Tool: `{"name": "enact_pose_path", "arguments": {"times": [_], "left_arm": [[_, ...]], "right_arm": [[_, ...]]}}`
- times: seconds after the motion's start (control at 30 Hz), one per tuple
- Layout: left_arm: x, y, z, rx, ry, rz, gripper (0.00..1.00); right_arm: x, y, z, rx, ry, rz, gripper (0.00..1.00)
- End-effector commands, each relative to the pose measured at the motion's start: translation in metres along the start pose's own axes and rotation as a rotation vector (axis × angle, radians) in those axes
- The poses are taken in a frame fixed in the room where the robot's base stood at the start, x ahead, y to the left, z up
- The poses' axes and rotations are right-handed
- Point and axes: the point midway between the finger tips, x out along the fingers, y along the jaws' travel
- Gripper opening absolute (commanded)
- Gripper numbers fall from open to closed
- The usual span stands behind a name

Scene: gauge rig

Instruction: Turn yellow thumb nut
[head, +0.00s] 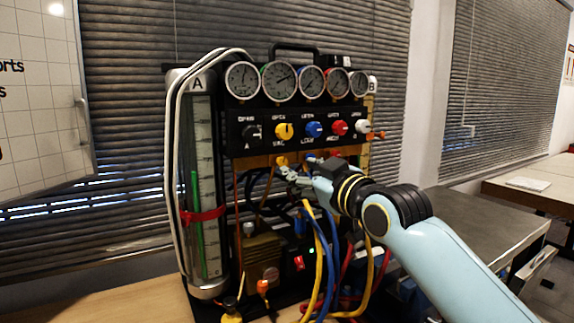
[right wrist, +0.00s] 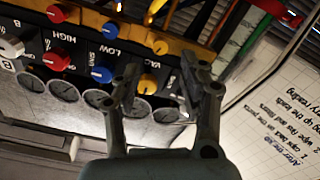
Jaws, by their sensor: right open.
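The yellow thumb nut (head: 282,161) sits on the brass strip under the black knob panel, and in the right wrist view (right wrist: 160,47) it shows just past my fingertips. My right gripper (head: 290,173) is open, close below and right of the nut in the head view. In the right wrist view its two fingers (right wrist: 160,68) stand apart with nothing between them; whether they touch the nut cannot be told. The larger yellow knob (head: 284,131) is on the panel above the nut. It appears between the fingers in the right wrist view (right wrist: 148,82). My left gripper is not in view.
A blue thumb nut (right wrist: 110,30) and a red one (right wrist: 55,14) share the strip. Gauges (head: 279,81) line the rig's top. Blue and yellow hoses (head: 319,255) hang below my right gripper. A glass tube column (head: 202,190) stands at left.

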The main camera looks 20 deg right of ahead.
Motion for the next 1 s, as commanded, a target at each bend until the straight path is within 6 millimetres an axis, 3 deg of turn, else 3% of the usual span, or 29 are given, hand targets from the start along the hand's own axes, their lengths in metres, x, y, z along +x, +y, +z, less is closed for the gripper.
{"name": "enact_pose_path", "arguments": {"times": [0.1, 0.3, 0.7, 1.0], "left_arm": [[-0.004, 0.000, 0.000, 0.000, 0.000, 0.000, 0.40], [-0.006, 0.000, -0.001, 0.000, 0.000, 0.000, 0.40], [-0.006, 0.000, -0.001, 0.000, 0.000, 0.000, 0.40], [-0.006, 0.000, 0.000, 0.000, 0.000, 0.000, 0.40]], "right_arm": [[0.025, 0.001, -0.002, 0.003, 0.000, 0.001, 0.42], [0.056, 0.000, 0.000, 0.002, -0.001, 0.000, 0.42], [0.068, -0.001, 0.001, 0.000, -0.002, 0.000, 0.42], [0.067, -0.001, 0.001, 0.000, -0.003, 0.000, 0.06]]}}
